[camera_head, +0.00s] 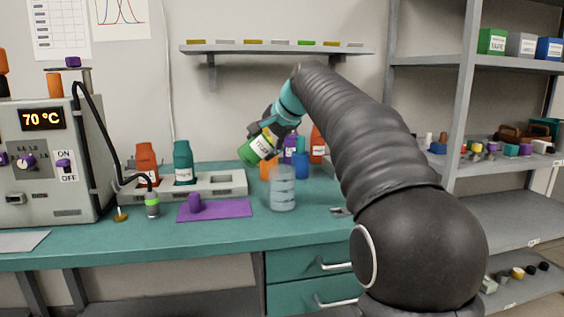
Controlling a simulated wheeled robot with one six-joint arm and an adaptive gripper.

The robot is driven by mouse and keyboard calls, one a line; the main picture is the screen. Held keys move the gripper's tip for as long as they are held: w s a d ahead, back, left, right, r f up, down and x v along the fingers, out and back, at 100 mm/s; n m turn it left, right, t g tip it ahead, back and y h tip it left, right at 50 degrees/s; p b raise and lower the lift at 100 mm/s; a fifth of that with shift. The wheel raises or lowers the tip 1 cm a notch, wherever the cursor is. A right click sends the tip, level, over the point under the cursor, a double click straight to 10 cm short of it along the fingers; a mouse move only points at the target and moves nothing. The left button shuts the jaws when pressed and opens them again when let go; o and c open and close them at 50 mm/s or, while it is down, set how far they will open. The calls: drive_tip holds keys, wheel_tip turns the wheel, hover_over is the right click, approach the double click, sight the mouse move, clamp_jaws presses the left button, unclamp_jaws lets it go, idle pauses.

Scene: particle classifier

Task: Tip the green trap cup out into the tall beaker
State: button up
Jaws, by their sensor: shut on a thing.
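The green trap cup (254,151) has a white label and is tilted in the air above the bench. My gripper (264,136) is shut on it. The tall beaker (283,190) is clear with pale bands and stands upright on the teal bench, below and to the right of the cup. The cup is apart from the beaker. The cup's mouth and contents cannot be made out at this size.
A purple mat (232,211) with a purple knob lies left of the beaker. Orange (147,163) and teal (183,163) bottles stand in a grey rack (222,184). Several bottles stand behind the beaker. A heater box (45,165) reads 70 °C. A wall shelf (275,49) hangs above.

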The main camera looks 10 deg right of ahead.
sight(245, 158)
drive_tip(key=shift+a+f+n+h, duration=0.4)
drive_tip(key=shift+h, duration=0.6)
drive_tip(key=shift+a+f+n+h, duration=0.3)
drive_tip(key=shift+a+h, duration=0.4)
drive_tip(key=shift+a+f+n+h+b, duration=0.3)
drive_tip(key=shift+a+f+n+h, duration=0.1)
drive_tip(key=shift+a+f+h, duration=0.65)
drive_tip(key=shift+a, duration=0.15)
drive_tip(key=shift+a+f+n+h+p, duration=0.15)
drive_tip(key=shift+a+f+n+h, duration=0.15)
drive_tip(key=shift+a+h, duration=0.4)
drive_tip(key=shift+a+f+n+h+p, duration=0.2)
drive_tip(key=shift+a+n+h, duration=0.25)
drive_tip(key=shift+h, duration=0.3)
